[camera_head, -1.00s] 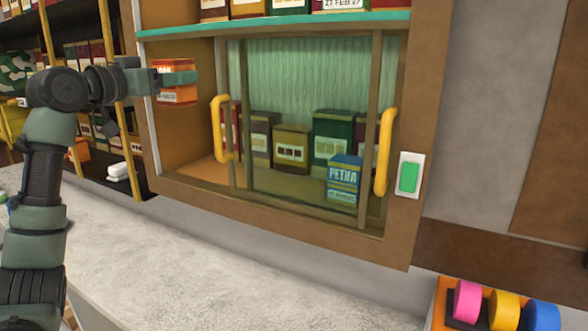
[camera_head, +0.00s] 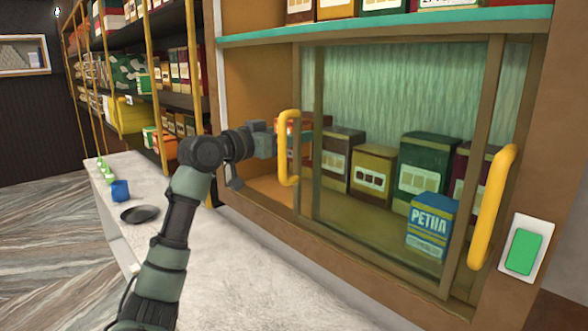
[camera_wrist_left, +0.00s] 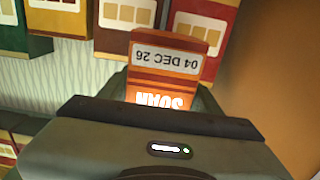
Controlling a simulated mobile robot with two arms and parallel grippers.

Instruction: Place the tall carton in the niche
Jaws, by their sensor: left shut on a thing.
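My left gripper (camera_head: 266,141) reaches into the open left part of the niche (camera_head: 252,92) in the head view. It is shut on an orange carton (camera_wrist_left: 165,78), which carries a "04 DEC 26" label in the left wrist view, upside down there. In the wrist view, my left gripper's fingers (camera_wrist_left: 163,98) flank the carton. Whether its base touches the niche floor (camera_head: 268,190) cannot be told. My right gripper is not in view.
Dark green (camera_head: 424,168), brown (camera_head: 373,172) and blue "PETHA" (camera_head: 430,226) boxes show behind the sliding glass. A second yellow handle (camera_head: 492,208) and a green switch (camera_head: 524,250) are at right. A teal shelf edge (camera_head: 400,28) runs above the opening. A blue cup (camera_head: 120,190) stands on the counter.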

